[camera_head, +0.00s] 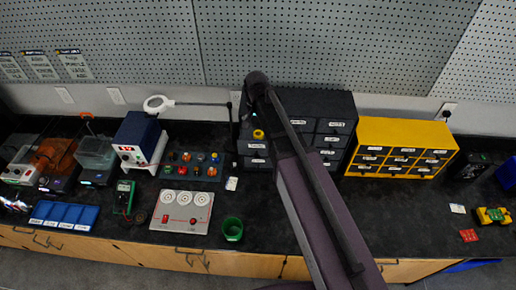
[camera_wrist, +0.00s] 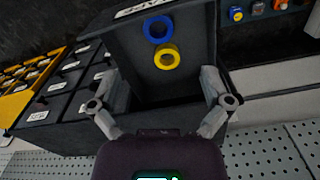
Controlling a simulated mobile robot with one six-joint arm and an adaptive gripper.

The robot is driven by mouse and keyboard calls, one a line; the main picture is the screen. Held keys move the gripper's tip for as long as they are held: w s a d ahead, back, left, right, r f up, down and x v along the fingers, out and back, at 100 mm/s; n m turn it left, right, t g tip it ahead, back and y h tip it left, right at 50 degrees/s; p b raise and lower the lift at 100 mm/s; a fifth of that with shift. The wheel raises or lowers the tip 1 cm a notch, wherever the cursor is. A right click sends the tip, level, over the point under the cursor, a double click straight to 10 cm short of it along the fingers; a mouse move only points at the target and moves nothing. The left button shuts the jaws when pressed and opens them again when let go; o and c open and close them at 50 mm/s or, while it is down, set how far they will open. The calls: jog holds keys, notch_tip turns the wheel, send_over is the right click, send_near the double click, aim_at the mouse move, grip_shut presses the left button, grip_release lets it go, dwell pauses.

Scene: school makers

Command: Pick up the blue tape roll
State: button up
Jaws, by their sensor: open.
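The blue tape roll (camera_wrist: 158,29) lies in an open dark drawer (camera_wrist: 200,25) in the wrist view, its ring and centre hole clear. A yellow tape roll (camera_wrist: 166,56) lies close beside it, nearer my gripper. My gripper (camera_wrist: 161,80) is open and empty, with its two grey fingers spread on either side of the picture below both rolls. Neither roll is between the fingertips. In the head view the yellow roll (camera_head: 258,134) shows left of my arm; I cannot make out the blue roll or my fingers there.
The dark drawer cabinet (camera_head: 334,126) stands against the pegboard, partly behind my arm. A yellow drawer cabinet (camera_head: 405,130) stands to its right. The counter right of my arm has bare room.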

jog(key=shift+f+b, duration=2)
jog(key=shift+f, duration=0.3)
jog(key=shift+w+d+f+b, duration=0.1)
jog(key=shift+d+f+b, duration=0.05)
jog(key=shift+f+b, duration=2.45)
jog(key=c, duration=1)
